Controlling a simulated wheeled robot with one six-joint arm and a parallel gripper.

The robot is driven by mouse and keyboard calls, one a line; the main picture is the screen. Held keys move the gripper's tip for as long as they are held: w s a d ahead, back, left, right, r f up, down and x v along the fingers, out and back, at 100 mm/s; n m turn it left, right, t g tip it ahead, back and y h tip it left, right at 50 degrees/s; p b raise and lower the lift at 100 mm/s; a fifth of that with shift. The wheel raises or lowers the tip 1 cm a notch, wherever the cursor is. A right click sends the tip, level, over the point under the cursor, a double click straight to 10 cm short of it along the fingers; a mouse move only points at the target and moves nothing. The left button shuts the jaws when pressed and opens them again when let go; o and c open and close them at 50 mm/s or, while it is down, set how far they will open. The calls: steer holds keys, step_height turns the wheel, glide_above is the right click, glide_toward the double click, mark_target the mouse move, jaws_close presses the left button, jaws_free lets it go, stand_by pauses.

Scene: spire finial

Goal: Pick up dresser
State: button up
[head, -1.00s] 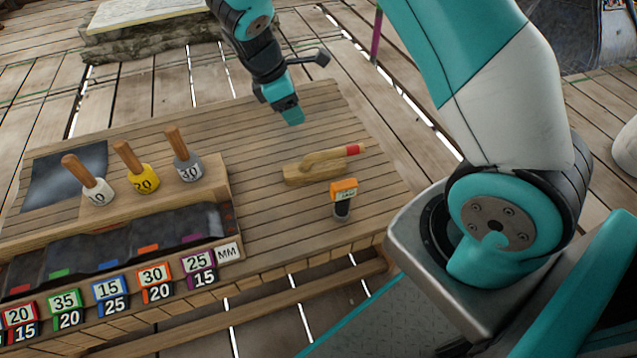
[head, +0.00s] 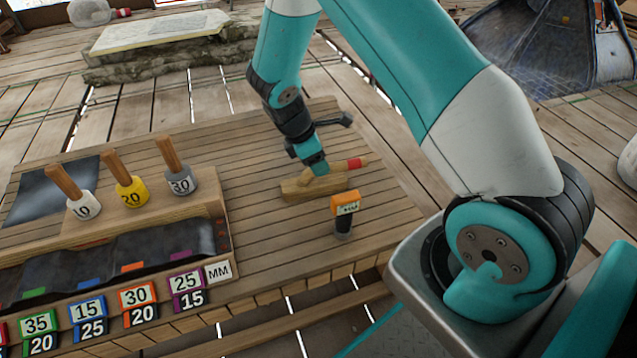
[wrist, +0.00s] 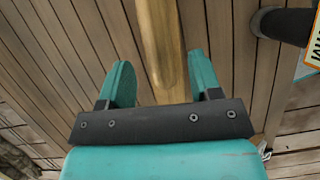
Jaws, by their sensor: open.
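The dresser appears to be the wooden tool (head: 335,169) with a red-banded end, lying on a wooden block (head: 300,190) on the slatted bench. My gripper (head: 316,168) is right at the tool in the head view and partly hides it. In the wrist view, my gripper (wrist: 162,72) is open, with a finger on each side of a long wooden piece (wrist: 161,40), probably the tool. Gaps show on both sides of the wood. How deep the fingers reach around it I cannot tell.
An orange-topped black tool (head: 344,212) stands upright close to the block. Several wooden-handled numbered pieces, such as the yellow one (head: 131,191), stand on a raised shelf at left. Number-labelled bins (head: 135,296) line the front. Bare slats (head: 262,225) lie between.

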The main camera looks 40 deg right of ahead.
steer(key=b+x, duration=0.1)
steer(key=x, duration=0.3)
steer(key=shift+d+f+b, duration=0.1)
steer(key=shift+f+b, duration=0.05)
steer(key=shift+b, duration=0.2)
steer(key=shift+c, duration=0.4)
jaws_close()
